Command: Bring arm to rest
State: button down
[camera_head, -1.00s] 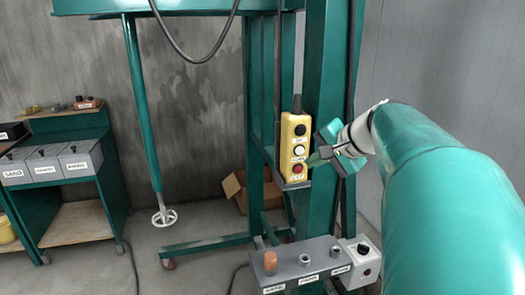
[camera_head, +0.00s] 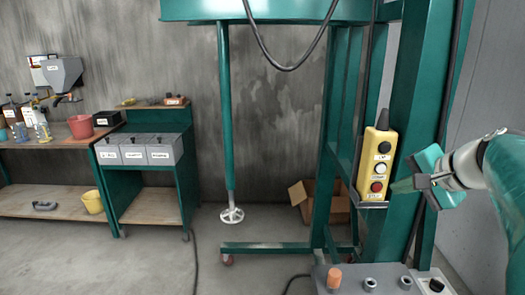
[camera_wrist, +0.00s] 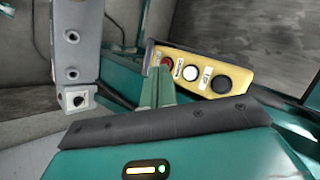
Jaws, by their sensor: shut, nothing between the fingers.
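My gripper (camera_head: 408,187) is at the right of the head view, just right of a yellow button box (camera_head: 376,165) on a green post. The gripper is shut and empty, its green fingertips pointing left toward the box's lower end. The box carries a black, a white and a red button. In the wrist view my shut fingers (camera_wrist: 157,88) stand in front of the box (camera_wrist: 205,72), near its red button. Whether the fingertips touch the box cannot be told. My arm runs off the right edge of the head view.
A grey control panel (camera_head: 365,282) sits low in front of the post. A cart with grey bins (camera_head: 146,150) and a workbench (camera_head: 45,203) stand at the left. A cardboard box (camera_head: 305,198) lies behind the frame.

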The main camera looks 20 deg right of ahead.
jog(key=s+a+f+n+g, duration=0.1)
jog(key=s+a+f+n, duration=0.2)
jog(key=a, duration=0.6)
jog(key=s+a+f+n+g, duration=0.1)
jog(key=s+a+f+n, duration=0.1)
jog(key=a+f+n, duration=0.4)
jog(key=s+a+f+n+g+h, duration=0.1)
jog(key=a+f+n, duration=0.4)
jog(key=a, duration=0.7)
jog(key=s+f+g, duration=0.1)
jog(key=s, duration=0.1)
jog(key=shift+s+f, duration=0.15)
jog(key=shift+s, duration=0.15)
